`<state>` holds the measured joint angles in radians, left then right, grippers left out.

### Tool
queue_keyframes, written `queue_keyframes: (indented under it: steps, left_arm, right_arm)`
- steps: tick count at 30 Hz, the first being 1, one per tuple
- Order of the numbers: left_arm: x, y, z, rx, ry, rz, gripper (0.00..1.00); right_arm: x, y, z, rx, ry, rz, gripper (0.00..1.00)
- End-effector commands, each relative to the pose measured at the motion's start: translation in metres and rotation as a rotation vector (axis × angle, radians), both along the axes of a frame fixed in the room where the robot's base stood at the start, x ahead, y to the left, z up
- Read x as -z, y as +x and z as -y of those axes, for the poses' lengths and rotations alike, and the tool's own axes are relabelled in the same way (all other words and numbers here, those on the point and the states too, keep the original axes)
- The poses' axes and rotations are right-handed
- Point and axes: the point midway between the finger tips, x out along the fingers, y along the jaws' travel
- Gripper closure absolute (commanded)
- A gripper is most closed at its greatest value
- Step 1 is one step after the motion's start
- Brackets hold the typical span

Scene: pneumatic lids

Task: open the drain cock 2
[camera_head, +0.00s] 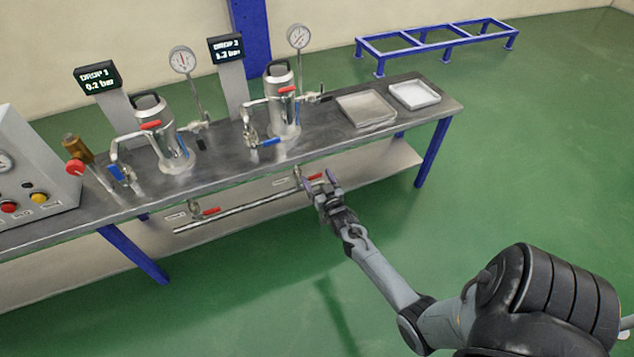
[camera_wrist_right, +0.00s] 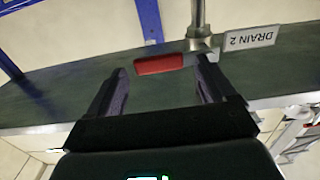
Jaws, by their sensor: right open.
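Drain cock 2 hangs under the front edge of the steel bench. Its red handle (camera_head: 315,177) shows just behind my right gripper (camera_head: 322,190) in the head view. In the right wrist view the red handle (camera_wrist_right: 158,64) lies crosswise between the two open fingers (camera_wrist_right: 163,68), its right end at the metal valve body (camera_wrist_right: 202,45). The fingers stand apart on either side of the handle; whether either touches it I cannot tell. A "DRAIN 2" label (camera_wrist_right: 250,40) sits beside the valve. My left gripper is not in view.
A second red-handled drain cock (camera_head: 211,211) is further left on the same low pipe (camera_head: 240,215). The bench top (camera_head: 225,150) carries two steel vessels, gauges and displays. Two trays (camera_head: 414,95) stand at its right end. The green floor in front is clear.

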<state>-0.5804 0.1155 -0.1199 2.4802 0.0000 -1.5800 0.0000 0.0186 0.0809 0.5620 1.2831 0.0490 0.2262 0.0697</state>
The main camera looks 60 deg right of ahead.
Motion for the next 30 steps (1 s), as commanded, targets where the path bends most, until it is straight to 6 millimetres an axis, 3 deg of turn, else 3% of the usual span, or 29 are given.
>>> queue_keyframes:
  steps: [13,27,30]
  left_arm:
    - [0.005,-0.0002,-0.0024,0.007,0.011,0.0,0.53]
    - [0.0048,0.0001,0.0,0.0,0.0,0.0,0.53]
    - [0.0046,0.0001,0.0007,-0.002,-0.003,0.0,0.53]
  right_arm:
    - [-0.0007,0.0067,0.0051,0.0,0.0,0.0,0.17]
    - [-0.0004,0.0065,0.0049,0.0,0.0,0.0,0.89]
    - [-0.0004,0.0063,0.0049,0.0,-0.001,-0.001,0.97]
